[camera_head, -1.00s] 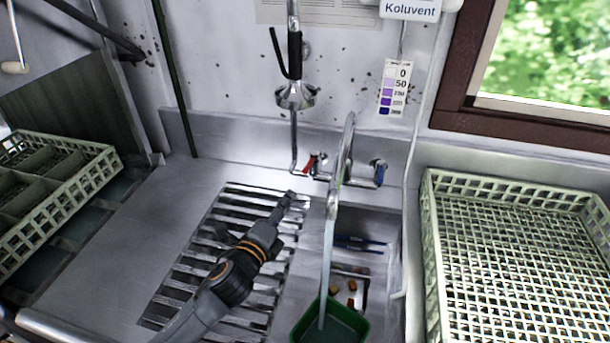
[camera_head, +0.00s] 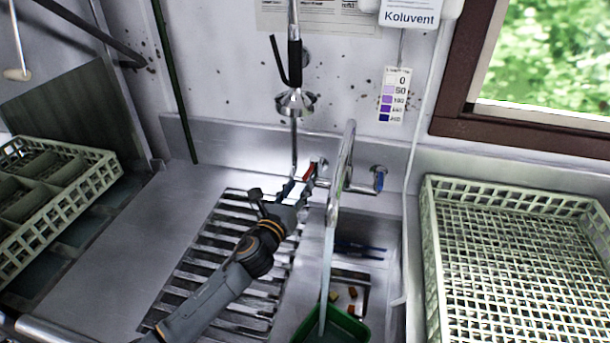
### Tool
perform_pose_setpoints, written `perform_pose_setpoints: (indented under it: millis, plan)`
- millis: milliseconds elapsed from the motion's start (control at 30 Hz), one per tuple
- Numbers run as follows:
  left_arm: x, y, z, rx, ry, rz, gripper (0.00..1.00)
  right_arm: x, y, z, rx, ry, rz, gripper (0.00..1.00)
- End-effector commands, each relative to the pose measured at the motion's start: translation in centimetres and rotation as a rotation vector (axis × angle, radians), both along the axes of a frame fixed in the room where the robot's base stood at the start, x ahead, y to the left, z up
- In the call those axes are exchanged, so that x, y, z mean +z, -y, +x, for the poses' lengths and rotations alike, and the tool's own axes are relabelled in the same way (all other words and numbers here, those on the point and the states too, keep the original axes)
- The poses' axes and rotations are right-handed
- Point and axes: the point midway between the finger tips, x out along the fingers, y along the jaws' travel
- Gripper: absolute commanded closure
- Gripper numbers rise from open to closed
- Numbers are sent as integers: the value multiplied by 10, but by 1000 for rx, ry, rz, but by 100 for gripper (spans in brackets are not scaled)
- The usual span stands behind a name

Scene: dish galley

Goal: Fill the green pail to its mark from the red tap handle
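The red tap handle (camera_head: 309,172) is on the wall-mounted tap at the back of the sink, left of the arched spout (camera_head: 346,150). My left gripper (camera_head: 299,186) has its fingers spread at the red handle; whether they touch it is unclear. The green pail (camera_head: 352,325) stands in the sink basin at the bottom edge, partly cut off. A pale column (camera_head: 327,265) runs from the spout down to the pail and looks like running water. The pail's mark and water level cannot be made out. My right gripper is not in view.
A blue tap handle (camera_head: 379,178) is right of the spout. A spray head (camera_head: 295,103) hangs above the taps. A slatted drainer (camera_head: 213,265) lies left of the basin. Dish racks stand at left (camera_head: 95,176) and right (camera_head: 432,250). Small scraps (camera_head: 352,292) lie in the basin.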

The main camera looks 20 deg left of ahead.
Motion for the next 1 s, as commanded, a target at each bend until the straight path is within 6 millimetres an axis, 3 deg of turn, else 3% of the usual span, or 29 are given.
perform_pose_setpoints:
  millis: [100, 300, 700, 867, 1000]
  plan:
    - [1, 2, 22, 1, 1, -1, 64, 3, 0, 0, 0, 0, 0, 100]
    - [0, 3, 43, 1, 0, -1, 64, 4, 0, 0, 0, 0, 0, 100]
    - [-1, 3, 49, 0, 0, 0, 64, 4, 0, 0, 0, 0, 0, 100]
    - [0, 3, 49, 0, 0, 0, 97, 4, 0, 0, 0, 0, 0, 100]
    - [0, 3, 49, 0, 0, -1, 100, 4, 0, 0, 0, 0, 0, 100]
